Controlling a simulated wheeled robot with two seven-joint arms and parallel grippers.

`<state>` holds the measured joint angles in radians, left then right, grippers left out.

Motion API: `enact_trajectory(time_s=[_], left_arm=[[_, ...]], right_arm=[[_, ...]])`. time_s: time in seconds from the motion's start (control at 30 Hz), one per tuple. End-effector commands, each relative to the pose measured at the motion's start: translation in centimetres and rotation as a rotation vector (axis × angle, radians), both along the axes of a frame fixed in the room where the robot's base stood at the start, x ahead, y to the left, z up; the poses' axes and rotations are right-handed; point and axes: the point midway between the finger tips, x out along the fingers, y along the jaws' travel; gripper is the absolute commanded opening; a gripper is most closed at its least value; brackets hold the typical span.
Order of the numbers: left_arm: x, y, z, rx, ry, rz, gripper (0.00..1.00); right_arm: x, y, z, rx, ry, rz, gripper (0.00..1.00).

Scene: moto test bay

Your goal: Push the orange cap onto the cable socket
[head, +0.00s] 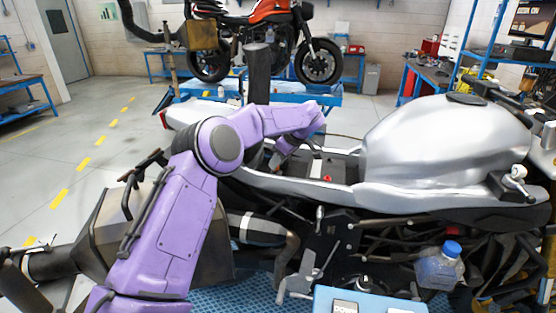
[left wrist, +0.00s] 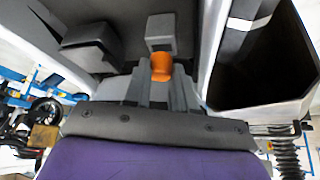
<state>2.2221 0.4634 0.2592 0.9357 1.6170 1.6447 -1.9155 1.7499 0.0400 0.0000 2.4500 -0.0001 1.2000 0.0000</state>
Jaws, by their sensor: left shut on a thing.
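The orange cap (left wrist: 161,67) is between the fingertips of my left gripper (left wrist: 161,80) in the left wrist view, and the gripper is shut on it. A small grey block, which looks like the cable socket (left wrist: 161,30), is straight ahead of the cap. The cap's far end appears close against the block; I cannot tell whether it is seated. In the head view my left gripper (head: 281,158) reaches down into the motorcycle's open seat area, and cap and socket cannot be made out there. My right gripper is not in view.
The silver tank (head: 440,140) stands right of the left gripper. The wrist view shows a dark open compartment (left wrist: 262,60) at right and a dark box (left wrist: 90,45) at left.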

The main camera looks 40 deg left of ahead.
Motion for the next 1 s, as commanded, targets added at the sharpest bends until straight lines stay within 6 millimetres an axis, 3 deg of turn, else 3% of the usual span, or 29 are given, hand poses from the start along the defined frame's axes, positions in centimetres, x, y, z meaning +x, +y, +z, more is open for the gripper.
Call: enact_trajectory(time_s=[1.0], left_arm=[[0.0, 0.0, -1.5, 0.000, 0.000, 0.001, 0.00]], right_arm=[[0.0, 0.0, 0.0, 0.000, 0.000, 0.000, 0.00]])
